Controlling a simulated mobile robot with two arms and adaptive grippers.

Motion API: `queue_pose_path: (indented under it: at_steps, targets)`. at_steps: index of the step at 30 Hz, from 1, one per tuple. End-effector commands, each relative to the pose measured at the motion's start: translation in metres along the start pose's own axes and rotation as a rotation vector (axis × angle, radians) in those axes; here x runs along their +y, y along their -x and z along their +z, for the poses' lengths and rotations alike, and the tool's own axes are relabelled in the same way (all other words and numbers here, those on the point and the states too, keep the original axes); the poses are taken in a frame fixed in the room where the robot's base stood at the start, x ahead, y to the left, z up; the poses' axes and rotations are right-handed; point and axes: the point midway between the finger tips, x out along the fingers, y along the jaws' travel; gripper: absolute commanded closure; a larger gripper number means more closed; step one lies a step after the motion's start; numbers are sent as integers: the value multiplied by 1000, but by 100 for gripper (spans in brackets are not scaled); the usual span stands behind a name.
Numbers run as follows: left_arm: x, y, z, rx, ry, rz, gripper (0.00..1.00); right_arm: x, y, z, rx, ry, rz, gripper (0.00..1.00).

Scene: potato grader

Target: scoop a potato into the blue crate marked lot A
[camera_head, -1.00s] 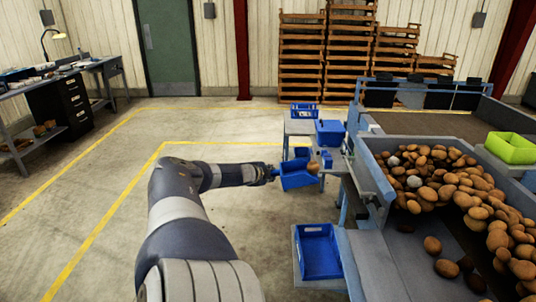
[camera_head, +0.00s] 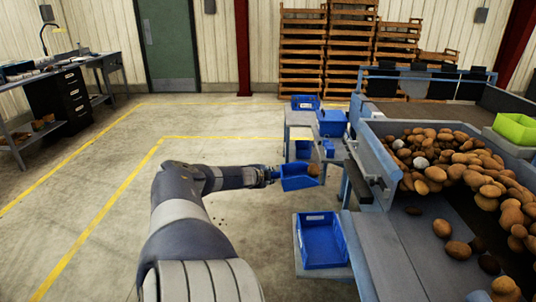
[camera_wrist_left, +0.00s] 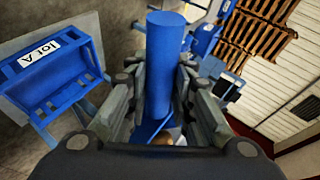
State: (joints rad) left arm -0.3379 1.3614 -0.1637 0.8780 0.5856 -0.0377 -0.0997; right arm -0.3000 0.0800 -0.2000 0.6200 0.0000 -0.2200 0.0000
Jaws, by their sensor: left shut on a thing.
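My left gripper (camera_head: 273,175) is shut on the blue handle (camera_wrist_left: 165,65) of a scoop. The blue scoop (camera_head: 294,182) is held out to the right, above floor level. A brown potato (camera_head: 313,170) shows at its right end and appears to lie in it; in the left wrist view a bit of it (camera_wrist_left: 163,138) shows past the handle. The blue crate marked lot A (camera_wrist_left: 60,92) is at the left of the wrist view. It appears to be the near blue crate (camera_head: 320,243) in the head view, lower than the scoop. No potato is visible in it. My right gripper is out of view.
The grader (camera_head: 385,215), with heaped potatoes, fills the right side. A farther blue crate (camera_head: 305,103) and a blue box (camera_head: 331,123) stand behind the scoop. A green bin (camera_head: 516,128) is at far right. Open floor lies left of my arm.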

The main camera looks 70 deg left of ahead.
Motion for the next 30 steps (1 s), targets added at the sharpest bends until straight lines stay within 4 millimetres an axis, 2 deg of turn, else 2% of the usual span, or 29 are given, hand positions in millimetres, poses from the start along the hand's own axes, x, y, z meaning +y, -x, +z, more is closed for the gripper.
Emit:
queue_pose_path:
  at_steps: [1,30]
  targets:
    - [7,-5,2,2,2,-2,100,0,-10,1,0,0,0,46]
    - [88,-54,26,2,1,-1,100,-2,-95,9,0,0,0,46]
